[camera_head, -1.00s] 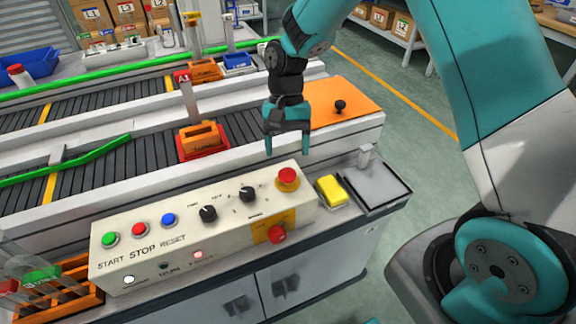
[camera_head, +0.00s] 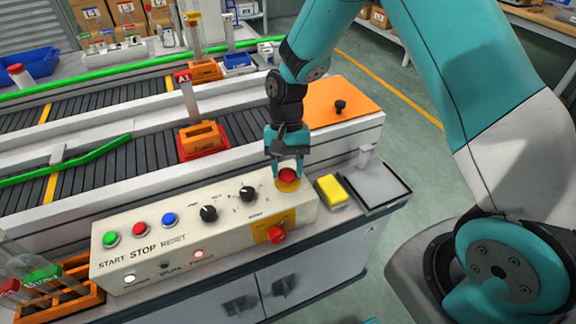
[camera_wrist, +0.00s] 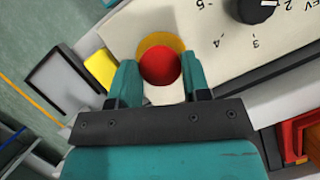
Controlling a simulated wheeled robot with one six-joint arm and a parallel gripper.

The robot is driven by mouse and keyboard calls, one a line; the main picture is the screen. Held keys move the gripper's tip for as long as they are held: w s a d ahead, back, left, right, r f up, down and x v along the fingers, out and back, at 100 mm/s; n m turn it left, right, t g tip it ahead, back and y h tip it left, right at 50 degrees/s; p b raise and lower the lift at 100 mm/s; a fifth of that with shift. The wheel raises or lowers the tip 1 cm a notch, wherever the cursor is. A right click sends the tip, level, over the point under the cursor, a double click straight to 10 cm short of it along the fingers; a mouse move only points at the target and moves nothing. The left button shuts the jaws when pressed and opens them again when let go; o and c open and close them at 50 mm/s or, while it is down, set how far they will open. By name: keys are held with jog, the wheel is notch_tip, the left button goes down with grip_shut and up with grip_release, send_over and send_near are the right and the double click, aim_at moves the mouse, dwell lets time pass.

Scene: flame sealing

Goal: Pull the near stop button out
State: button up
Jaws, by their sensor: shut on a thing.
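The red mushroom stop button (camera_head: 287,176) sits on a yellow collar at the right end of the control panel's sloped top. My gripper (camera_head: 287,172) has come down over it from behind, one finger on each side, and is shut on it. In the wrist view the red button (camera_wrist: 160,66) lies between my two teal fingertips (camera_wrist: 158,74), with the yellow collar (camera_wrist: 152,43) around its far side. A second red knob (camera_head: 277,235) is on the yellow plate of the panel's front face, apart from my gripper.
The cream control panel (camera_head: 185,262) also carries green, red and blue buttons and two black dials. A yellow sponge-like block (camera_head: 331,190) and a grey tray (camera_head: 377,188) stand to the right. Conveyors with an orange carrier (camera_head: 202,136) run behind.

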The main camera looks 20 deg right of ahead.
jog(key=shift+r+p, duration=0.85)
jog(key=shift+p, duration=0.1)
grip_shut()
jog(key=shift+w, duration=0.1)
jog(key=o, duration=1.3)
grip_release()
jog(key=shift+f, duration=0.1)
jog(key=v, duration=1.7)
jog(key=shift+r, duration=0.25)
